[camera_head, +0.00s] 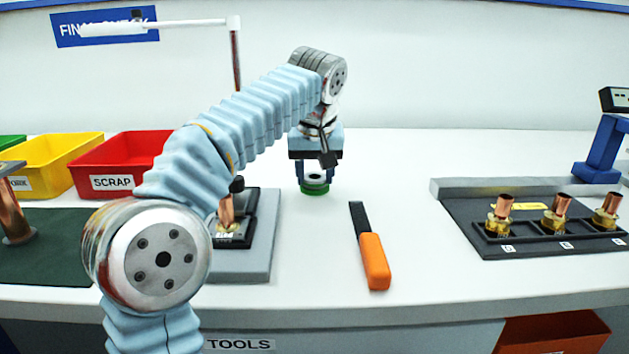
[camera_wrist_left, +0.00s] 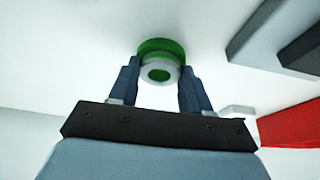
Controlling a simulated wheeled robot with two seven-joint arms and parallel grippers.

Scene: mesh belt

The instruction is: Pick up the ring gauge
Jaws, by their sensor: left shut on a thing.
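The ring gauge (camera_head: 314,190) is a short silver ring with a green band and a hole through it. It is at the middle of the white bench in the head view, upright under my left gripper. My left gripper (camera_head: 318,180) points down with its two blue fingers shut on the ring gauge, one on each side. In the left wrist view the ring gauge (camera_wrist_left: 160,48) sits between the fingertips of the gripper (camera_wrist_left: 158,75). I cannot tell whether it touches the bench. My right gripper is not in view.
An orange-handled file (camera_head: 374,262) lies right of the gripper. A grey stand (camera_head: 262,240) with a black fixture is to the left, partly behind my arm. A dark tray (camera_head: 470,222) with copper fittings is at right. Red (camera_head: 128,150) and yellow bins stand at back left.

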